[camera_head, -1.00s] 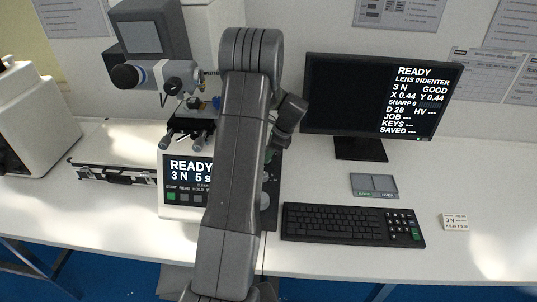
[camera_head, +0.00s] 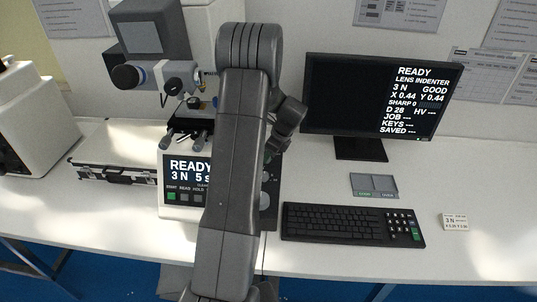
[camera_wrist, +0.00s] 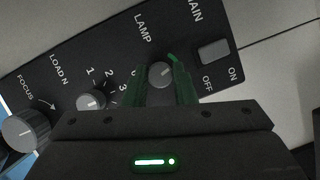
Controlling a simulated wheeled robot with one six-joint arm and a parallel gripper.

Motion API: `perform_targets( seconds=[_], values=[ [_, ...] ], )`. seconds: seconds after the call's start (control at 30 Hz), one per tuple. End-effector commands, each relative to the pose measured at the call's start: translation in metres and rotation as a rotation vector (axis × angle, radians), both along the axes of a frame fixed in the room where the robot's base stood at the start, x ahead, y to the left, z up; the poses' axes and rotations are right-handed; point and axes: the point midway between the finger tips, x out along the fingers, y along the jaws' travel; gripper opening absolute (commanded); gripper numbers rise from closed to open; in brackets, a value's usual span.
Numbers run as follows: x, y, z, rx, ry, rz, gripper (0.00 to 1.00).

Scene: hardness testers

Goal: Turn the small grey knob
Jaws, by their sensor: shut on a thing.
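The small grey knob (camera_wrist: 160,74) sits under the LAMP label on a dark panel in the wrist view. My gripper (camera_wrist: 165,80) has its two green-tinted fingers on either side of this knob, shut on it. A larger grey LOAD N knob (camera_wrist: 91,101) with number marks is to the left, and a FOCUS knob (camera_wrist: 26,131) is at the far left.
The tester's display (camera_head: 187,172) reads READY, 3 N. A monitor (camera_head: 381,105), a keyboard (camera_head: 340,224) and a small card (camera_head: 455,222) are to the right. A black-and-silver case (camera_head: 118,174) lies at the left. The white desk is clear at front right.

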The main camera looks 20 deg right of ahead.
Motion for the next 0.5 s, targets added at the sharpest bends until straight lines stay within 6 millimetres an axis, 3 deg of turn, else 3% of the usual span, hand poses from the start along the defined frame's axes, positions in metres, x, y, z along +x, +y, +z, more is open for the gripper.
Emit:
perform_targets(
  seconds=[0.03, 0.13, 0.5],
  values=[
    [0.0009, -0.0008, 0.0013, -0.002, -0.002, 0.000, 0.26],
    [0.0008, -0.0008, 0.0012, -0.002, -0.002, 0.000, 0.46],
    [-0.0008, -0.0017, 0.0044, -0.001, -0.001, 0.001, 0.46]
  ],
)
